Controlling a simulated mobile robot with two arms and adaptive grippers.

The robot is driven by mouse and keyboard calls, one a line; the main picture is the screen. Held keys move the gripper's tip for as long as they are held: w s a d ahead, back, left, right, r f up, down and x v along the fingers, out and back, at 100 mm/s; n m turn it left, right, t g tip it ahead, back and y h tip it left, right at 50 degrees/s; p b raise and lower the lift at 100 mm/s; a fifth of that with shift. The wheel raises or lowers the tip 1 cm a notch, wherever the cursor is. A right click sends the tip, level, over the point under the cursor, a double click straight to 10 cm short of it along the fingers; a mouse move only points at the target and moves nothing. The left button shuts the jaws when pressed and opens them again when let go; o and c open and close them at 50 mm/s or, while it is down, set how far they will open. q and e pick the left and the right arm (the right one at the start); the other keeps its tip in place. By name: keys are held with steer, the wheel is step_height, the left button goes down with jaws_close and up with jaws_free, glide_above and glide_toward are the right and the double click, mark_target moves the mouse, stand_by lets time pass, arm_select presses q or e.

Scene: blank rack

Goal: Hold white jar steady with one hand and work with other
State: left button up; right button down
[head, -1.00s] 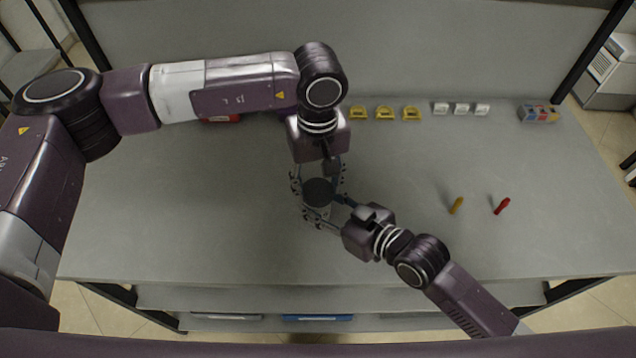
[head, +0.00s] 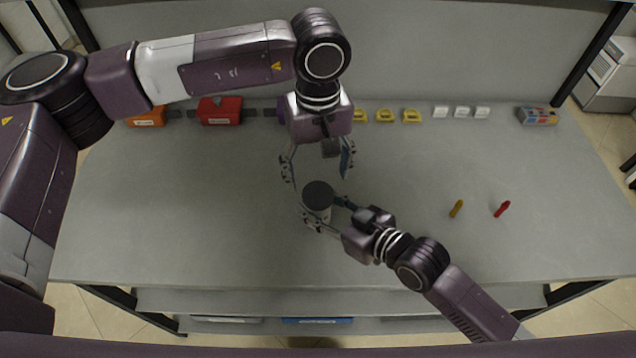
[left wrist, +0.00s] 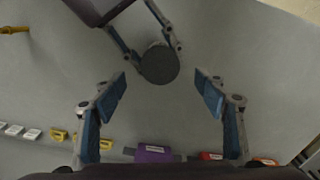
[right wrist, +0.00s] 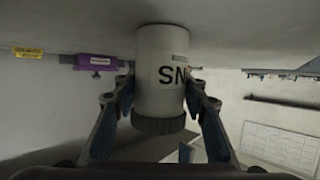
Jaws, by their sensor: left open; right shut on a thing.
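The white jar (head: 322,212) with a dark round lid stands upright on the grey table, near its middle. My right gripper (head: 322,214) is shut on the jar, one finger on each side. My left gripper (head: 318,172) is open and empty, above and behind the jar in the head view. In the left wrist view its fingers (left wrist: 166,95) are wide apart, and the jar's dark lid (left wrist: 159,63) lies beyond them.
A yellow item (head: 457,208) and a red item (head: 502,209) lie to the right. The left and front table areas are clear.

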arm_select(q)
step_height(320, 180, up, 7)
stand_by(0.3)
arm_select(e)
steer(key=c, duration=1.1)
jaws_free()
steer(key=v, duration=1.1)
steer(key=shift+f, duration=0.15)
steer(key=shift+s+d+r, duration=0.25)
steer(key=shift+s+d, duration=0.1)
arm_select(q)
steer(key=shift+f, duration=0.1)
